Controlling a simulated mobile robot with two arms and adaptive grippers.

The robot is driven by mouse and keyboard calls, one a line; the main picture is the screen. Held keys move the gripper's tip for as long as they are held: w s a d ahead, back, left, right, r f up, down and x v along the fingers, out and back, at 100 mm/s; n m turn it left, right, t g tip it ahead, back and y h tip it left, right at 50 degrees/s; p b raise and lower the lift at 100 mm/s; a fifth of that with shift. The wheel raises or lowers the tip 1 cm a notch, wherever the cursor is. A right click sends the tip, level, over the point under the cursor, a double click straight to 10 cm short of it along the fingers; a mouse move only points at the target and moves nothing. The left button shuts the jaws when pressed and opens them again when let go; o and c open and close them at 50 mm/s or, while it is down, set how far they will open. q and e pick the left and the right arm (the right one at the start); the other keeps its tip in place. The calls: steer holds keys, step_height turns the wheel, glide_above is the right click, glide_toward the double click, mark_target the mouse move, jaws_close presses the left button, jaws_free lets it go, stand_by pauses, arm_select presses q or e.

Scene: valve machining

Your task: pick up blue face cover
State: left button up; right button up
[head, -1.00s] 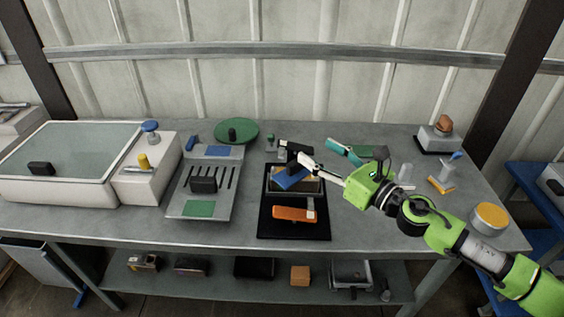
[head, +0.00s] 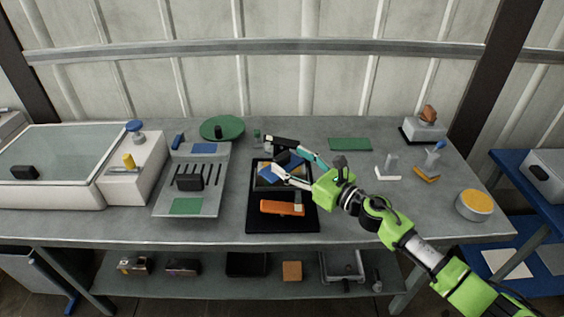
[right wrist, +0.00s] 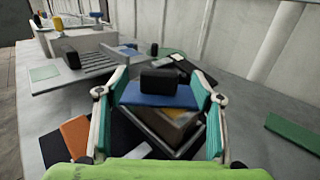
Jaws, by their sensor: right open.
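The blue face cover (head: 267,174) is a flat blue plate with a black block-like knob on top. It sits on a box-like holder on the black mat (head: 255,222), and also shows in the right wrist view (right wrist: 158,100). My right gripper (head: 290,163) is open, with one finger on each side of the cover. In the right wrist view its teal fingers (right wrist: 160,104) flank the plate; whether they touch it I cannot tell. The gripper hides part of the cover in the head view. My left gripper is not in view.
An orange-handled item (head: 282,208) lies on the black mat in front of the holder. A grey slotted tray (head: 213,170) stands to the left, and a green round plate (head: 222,127) lies behind. A green pad (head: 350,144) and small parts lie to the right.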

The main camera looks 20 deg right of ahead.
steer(key=x, duration=0.2)
steer(key=shift+w+a, duration=0.2)
steer(key=shift+w, duration=0.05)
steer(key=shift+s, duration=0.1)
steer(key=c, duration=1.3)
